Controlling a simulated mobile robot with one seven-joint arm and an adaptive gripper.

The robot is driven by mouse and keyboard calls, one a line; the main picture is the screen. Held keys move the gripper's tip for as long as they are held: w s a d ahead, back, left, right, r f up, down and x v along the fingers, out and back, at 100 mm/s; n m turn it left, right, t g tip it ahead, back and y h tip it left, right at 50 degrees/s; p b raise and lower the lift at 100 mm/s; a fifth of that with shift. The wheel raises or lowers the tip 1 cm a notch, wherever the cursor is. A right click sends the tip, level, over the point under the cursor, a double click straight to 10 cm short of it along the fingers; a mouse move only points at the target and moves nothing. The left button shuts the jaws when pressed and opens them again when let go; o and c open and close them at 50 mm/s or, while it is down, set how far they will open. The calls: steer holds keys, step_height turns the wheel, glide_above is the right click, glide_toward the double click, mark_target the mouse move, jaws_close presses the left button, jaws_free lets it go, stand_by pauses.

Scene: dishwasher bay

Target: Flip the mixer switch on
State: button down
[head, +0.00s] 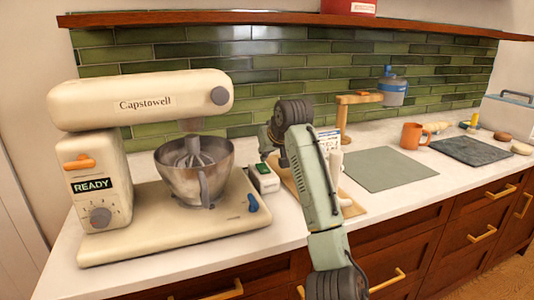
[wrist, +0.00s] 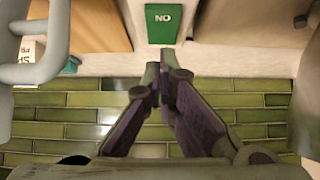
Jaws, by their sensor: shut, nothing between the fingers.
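The cream Capstowell mixer (head: 140,98) stands at the left of the counter in the head view. Its column has an orange lever (head: 80,163), a display reading READY (head: 90,185) and a grey knob (head: 100,217). A blue lever (head: 252,202) is on its base. A small white box (head: 263,178) with a green top stands right of the mixer. In the wrist view, a green panel (wrist: 165,23) shows letters reading NO as seen. My gripper (wrist: 166,65) is shut and empty, its tips beside this panel in the picture; contact cannot be told.
A steel bowl (head: 195,170) sits under the mixer head. Right of my arm are a wooden stand (head: 343,118), a grey-green mat (head: 388,168), an orange mug (head: 414,134) and a dark slab (head: 470,151). The green tiled wall (head: 300,65) closes the back.

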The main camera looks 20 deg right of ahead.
step_height(320, 180, up, 3)
steer(key=shift+f+p, duration=0.15)
steer(key=shift+p, duration=0.55)
steer(key=s+f+b+v, duration=0.1)
steer(key=b+v, duration=0.3)
steer(key=v, duration=0.6)
